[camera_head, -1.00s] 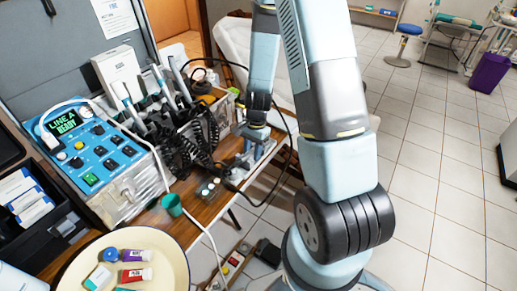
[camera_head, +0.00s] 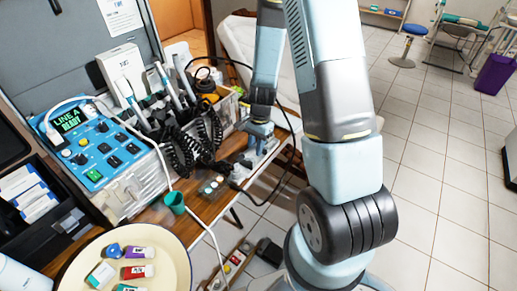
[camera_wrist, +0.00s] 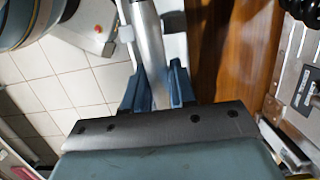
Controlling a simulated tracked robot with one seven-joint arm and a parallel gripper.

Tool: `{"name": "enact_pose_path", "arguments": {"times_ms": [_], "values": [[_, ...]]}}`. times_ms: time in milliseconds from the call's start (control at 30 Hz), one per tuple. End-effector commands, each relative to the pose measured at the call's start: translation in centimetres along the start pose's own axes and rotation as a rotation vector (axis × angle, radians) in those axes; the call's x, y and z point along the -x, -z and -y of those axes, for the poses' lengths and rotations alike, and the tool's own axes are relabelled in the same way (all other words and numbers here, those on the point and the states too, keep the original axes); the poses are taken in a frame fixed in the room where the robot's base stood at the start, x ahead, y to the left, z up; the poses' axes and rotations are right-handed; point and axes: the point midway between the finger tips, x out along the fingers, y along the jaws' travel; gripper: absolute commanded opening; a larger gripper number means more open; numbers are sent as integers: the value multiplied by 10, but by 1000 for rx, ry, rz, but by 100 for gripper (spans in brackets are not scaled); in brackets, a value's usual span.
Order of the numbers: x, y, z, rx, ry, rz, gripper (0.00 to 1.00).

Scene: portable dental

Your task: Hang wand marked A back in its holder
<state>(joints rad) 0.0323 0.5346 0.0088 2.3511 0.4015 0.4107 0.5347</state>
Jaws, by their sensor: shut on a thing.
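My gripper (camera_head: 260,128) is low over the right end of the wooden bench. In the wrist view its blue fingers (camera_wrist: 157,88) are shut around a slim silver wand (camera_wrist: 148,38), which runs up the picture away from the jaws. I cannot read any letter on it. Several other wands (camera_head: 162,78) stand in a black holder row beside the blue unit, with black coiled cords (camera_head: 200,140) below them. In the head view the held wand is mostly hidden by the gripper and arm.
The blue control unit (camera_head: 100,150) reads LINE A READY. A dark cable (camera_head: 288,150) loops by my arm. Tiled floor is open at right.

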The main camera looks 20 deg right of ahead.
Motion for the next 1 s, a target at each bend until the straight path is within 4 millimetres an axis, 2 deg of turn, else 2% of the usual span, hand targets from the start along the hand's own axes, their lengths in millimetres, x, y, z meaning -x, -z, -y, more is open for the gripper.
{"name": "enact_pose_path", "arguments": {"times_ms": [1000], "values": [[55,-12,0,2,0,0,0]]}}
